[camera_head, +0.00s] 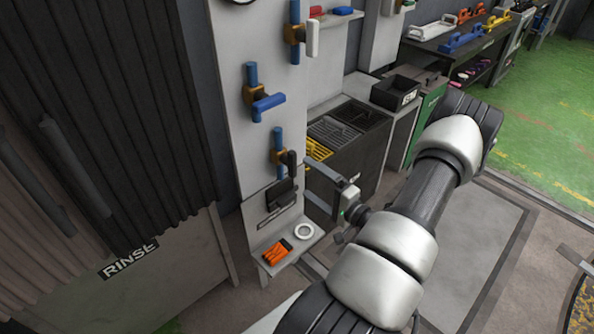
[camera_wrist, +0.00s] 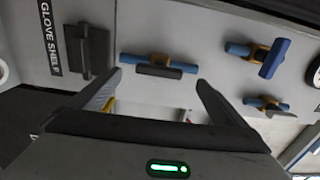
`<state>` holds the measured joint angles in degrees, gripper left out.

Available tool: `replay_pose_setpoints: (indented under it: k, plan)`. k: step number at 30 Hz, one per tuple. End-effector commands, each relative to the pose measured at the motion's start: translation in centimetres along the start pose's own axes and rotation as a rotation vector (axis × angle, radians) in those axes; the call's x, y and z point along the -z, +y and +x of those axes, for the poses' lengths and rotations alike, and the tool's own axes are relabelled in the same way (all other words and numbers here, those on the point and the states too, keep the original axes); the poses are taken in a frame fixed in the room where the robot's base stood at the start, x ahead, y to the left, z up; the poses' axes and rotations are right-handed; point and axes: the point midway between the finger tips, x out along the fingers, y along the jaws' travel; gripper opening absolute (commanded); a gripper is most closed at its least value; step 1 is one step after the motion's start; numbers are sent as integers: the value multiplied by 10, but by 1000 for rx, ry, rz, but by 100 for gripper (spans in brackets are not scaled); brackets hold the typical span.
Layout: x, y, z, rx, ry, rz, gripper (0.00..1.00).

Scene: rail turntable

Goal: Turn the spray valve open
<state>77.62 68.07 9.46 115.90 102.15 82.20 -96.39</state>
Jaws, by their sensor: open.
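Three blue-piped valves with brass bodies sit one above another on a pale panel. The lowest valve (camera_head: 277,156) has a black handle (camera_head: 292,163) lying along its pipe; it also shows in the wrist view (camera_wrist: 158,70). The middle valve has a blue handle (camera_head: 268,104) set across its pipe, also in the wrist view (camera_wrist: 273,58). The top valve has a white handle (camera_head: 312,39) along its pipe. I cannot read which is the spray valve. My gripper (camera_head: 306,176) is open and empty, just right of the black-handled valve, its fingers (camera_wrist: 158,82) pointing toward the panel.
Below the valves, a small shelf (camera_head: 290,248) bears an orange item (camera_head: 276,252) and a white ring (camera_head: 304,231). A dark flat piece (camera_head: 281,194) is fixed above it. A "GLOVE SHELF" sign (camera_wrist: 50,38) shows in the wrist view. A dark cabinet (camera_head: 345,150) stands behind my gripper.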

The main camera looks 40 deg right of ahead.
Motion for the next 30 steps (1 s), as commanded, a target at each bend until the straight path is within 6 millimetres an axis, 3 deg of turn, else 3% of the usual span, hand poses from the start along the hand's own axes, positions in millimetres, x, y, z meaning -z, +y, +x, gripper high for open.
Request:
replay_pose_setpoints:
  k: [3, 9, 27, 30]
  plan:
    - [1, 0, -21, -1, 3, 0, 97]
    - [0, 0, -38, 0, 1, 0, 97]
    - [0, 0, -40, 0, 0, 0, 97]
    - [-6, -8, -35, -1, -32, -7, 97]
